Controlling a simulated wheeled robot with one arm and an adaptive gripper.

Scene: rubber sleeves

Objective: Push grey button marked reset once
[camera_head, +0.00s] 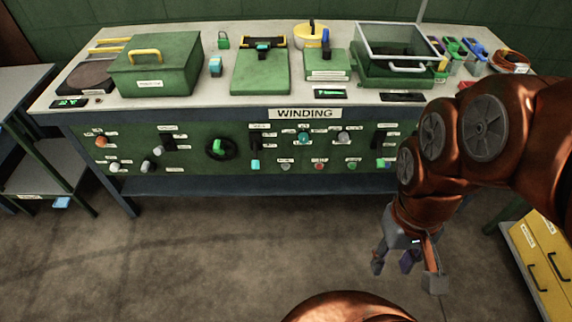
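A small grey button (285,167) sits in the lower row of the green front panel (200,172), under a white label too small to read. A red button (319,167) and a green button (351,166) are to its right. Other greyish knobs show at the panel's left (146,166) and upper right (343,138). I cannot read which part is marked reset. My gripper (406,272) hangs in front of the bench, right of and lower in the picture than the grey button.
The WINDING bench (215,107) carries green boxes, a lidded bin (395,45) and small tools. A dark round handwheel (222,148) is left of the grey button. A yellow drawer unit (540,262) stands at the right. Open floor (220,255) lies before the panel.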

